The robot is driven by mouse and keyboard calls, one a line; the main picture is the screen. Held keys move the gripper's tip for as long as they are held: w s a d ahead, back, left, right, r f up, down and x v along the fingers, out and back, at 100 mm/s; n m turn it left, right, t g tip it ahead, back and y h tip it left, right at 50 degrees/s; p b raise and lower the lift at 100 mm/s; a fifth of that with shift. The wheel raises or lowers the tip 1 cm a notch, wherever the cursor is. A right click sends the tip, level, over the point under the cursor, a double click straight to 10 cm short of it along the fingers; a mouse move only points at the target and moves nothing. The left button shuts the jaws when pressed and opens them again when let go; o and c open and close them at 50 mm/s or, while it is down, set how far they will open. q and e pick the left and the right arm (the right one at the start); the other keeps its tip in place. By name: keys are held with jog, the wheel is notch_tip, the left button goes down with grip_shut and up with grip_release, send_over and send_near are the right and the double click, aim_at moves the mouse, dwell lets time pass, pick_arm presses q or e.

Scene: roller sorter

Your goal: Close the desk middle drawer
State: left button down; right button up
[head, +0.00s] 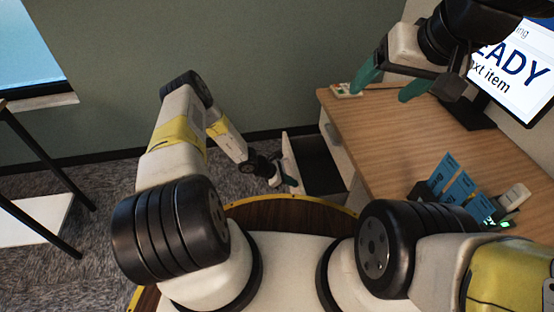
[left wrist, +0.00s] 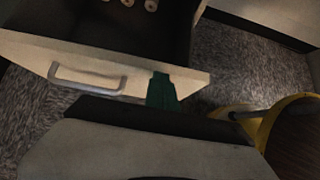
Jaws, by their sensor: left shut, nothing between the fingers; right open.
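A desk drawer (head: 317,163) stands pulled out from the left side of the wooden desk (head: 415,135); its dark inside shows. Whether it is the middle one is hard to tell. Its pale front panel (head: 289,158) also shows in the left wrist view (left wrist: 35,52), with a light bar handle (left wrist: 88,82). My left gripper (head: 291,182) is shut and empty, at the outer side of the front panel. Its green fingertips (left wrist: 162,88) overlap the panel to the right of the handle; contact is unclear. My right gripper (head: 380,94) is open and empty above the desk top.
A monitor (head: 515,75) stands at the desk's back right. Blue cards (head: 455,185) and a small white device (head: 513,197) are on the near desk top. A small box with coloured buttons (head: 347,90) lies at the far corner. Carpet (head: 90,170) is clear left of the drawer.

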pick_arm(q)
jog(key=w+d, duration=0.4)
jog(key=d, duration=1)
jog(key=shift+d, duration=0.3)
jog(key=shift+a, duration=0.1)
